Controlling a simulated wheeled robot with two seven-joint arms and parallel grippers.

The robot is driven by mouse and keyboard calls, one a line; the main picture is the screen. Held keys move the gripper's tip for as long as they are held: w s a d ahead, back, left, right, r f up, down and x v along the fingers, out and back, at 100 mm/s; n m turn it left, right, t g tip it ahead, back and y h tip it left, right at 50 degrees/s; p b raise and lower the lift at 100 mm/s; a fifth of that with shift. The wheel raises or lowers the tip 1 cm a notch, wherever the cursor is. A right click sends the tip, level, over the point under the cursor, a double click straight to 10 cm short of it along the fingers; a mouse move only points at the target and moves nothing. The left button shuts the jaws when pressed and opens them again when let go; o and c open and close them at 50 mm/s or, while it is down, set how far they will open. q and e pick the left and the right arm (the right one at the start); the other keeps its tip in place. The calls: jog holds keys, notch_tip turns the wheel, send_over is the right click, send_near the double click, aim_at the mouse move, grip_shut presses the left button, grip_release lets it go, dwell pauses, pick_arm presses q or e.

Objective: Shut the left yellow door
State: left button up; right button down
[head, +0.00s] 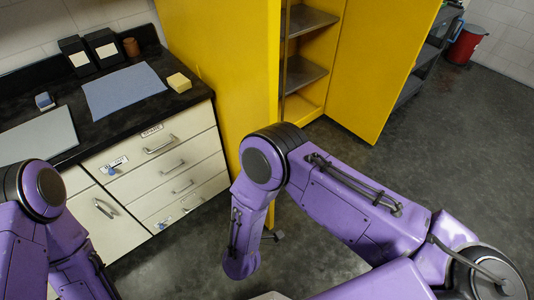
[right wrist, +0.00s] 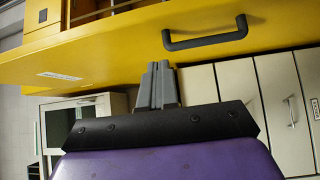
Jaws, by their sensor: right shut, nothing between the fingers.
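The yellow cabinet stands open in the head view, with its grey shelves (head: 307,68) showing. The left yellow door (head: 222,65) is swung out beside the counter, its lower part hidden behind my right arm. In the right wrist view, a yellow door face with a dark bar handle (right wrist: 206,40) spans the top. My right gripper (right wrist: 158,68) is shut and empty, its fingertips at the lower edge of that yellow face, left of and below the handle. I cannot tell whether they touch it. My left gripper is out of view; only its arm shows.
The right yellow door (head: 383,70) is also open. A dark counter (head: 150,107) with pale drawers (head: 160,165) stands at the left, holding a blue mat, a sponge and dark boxes. A red bin (head: 467,44) is at the far right. Grey floor (head: 450,150) is clear at the right.

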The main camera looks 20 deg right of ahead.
pick_arm(q)
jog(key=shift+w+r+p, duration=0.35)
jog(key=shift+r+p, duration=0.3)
jog(key=shift+p, duration=0.1)
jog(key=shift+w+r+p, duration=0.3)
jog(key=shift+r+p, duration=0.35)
jog(key=shift+p, duration=0.1)
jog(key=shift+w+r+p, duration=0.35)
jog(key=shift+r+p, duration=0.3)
jog(key=shift+p, duration=0.1)
pick_arm(e)
jog(key=d+f+x, duration=0.1)
jog(key=f+x, duration=0.1)
jog(key=x, duration=1.4)
jog(key=shift+s+d+g, duration=0.25)
jog(key=shift+g, duration=0.05)
